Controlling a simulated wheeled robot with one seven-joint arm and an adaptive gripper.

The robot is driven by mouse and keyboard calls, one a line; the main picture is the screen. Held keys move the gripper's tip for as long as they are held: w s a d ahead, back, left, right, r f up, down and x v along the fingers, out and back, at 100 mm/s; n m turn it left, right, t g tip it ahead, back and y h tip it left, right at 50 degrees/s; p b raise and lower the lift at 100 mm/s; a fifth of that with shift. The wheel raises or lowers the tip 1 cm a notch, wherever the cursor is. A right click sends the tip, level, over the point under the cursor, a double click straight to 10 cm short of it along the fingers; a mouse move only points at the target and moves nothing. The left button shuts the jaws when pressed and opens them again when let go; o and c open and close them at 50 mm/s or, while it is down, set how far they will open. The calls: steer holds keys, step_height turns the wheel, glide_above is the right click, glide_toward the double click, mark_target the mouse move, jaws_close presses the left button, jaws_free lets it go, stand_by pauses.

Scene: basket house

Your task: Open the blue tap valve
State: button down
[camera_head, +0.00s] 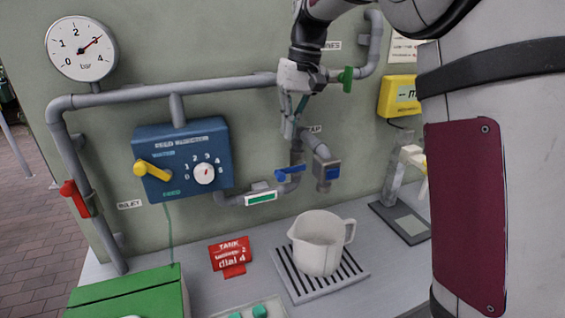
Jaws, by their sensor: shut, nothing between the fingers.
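The blue tap valve handle (290,173) sits on the grey pipe at the middle of the head view, below the partly hidden TAP label. The handle lies close to level, its right end slightly higher. The tap spout (328,172) with a blue front is just right of it. My gripper (290,135) points down from above, in front of the wall pipe. Its fingers are shut and empty, and look a little above the handle. A small gap seems to show between them, but depth is hard to judge. My gripper hides part of the pipe behind it.
A white jug (316,246) stands on a slatted drip tray (312,292) below the spout. A green valve handle (346,79) is just right of my gripper. A blue control box (212,140) with yellow lever is left. A red valve (75,198) is far left.

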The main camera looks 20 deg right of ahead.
mark_target(281, 174)
steer(key=f, duration=0.3)
steer(key=a+f+p, duration=0.1)
steer(key=f, duration=0.5)
steer(key=shift+w+a+f, duration=0.15)
steer(key=shift+w+a, duration=0.05)
steer(key=shift+a, duration=0.05)
steer(key=shift+a+f+h+p, duration=0.15)
steer(key=shift+f+h+p, duration=0.05)
steer(key=shift+h+p, duration=0.2)
